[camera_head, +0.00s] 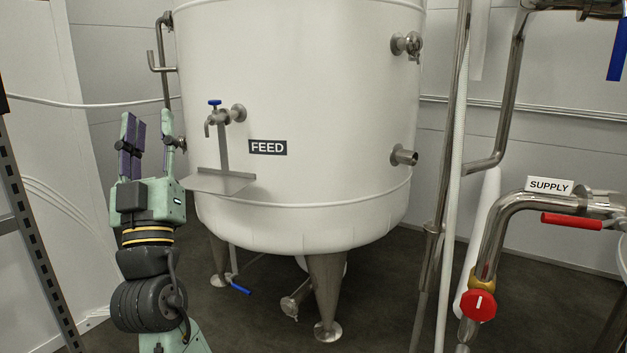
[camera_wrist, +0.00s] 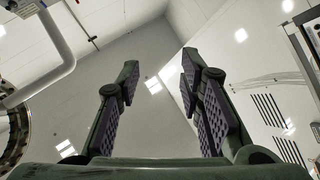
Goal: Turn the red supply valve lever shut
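The red lever (camera_head: 572,220) lies roughly level on the steel pipe at the right, just below the SUPPLY label (camera_head: 549,185). A round red knob (camera_head: 480,304) with a white mark sits lower on the same pipe run. My gripper (camera_head: 147,118) points upward at the left of the head view, far from the red lever. It is open and empty; in the wrist view its two fingers (camera_wrist: 160,66) stand well apart with only wall and ceiling between them. The lever does not show in the wrist view.
A large white tank (camera_head: 320,95) marked FEED (camera_head: 267,147) stands between my gripper and the supply pipe. A blue-handled tap (camera_head: 215,103) and small shelf (camera_head: 220,183) project from it. Vertical pipes (camera_head: 443,200) stand left of the supply pipe. Dark floor (camera_head: 385,290) shows below.

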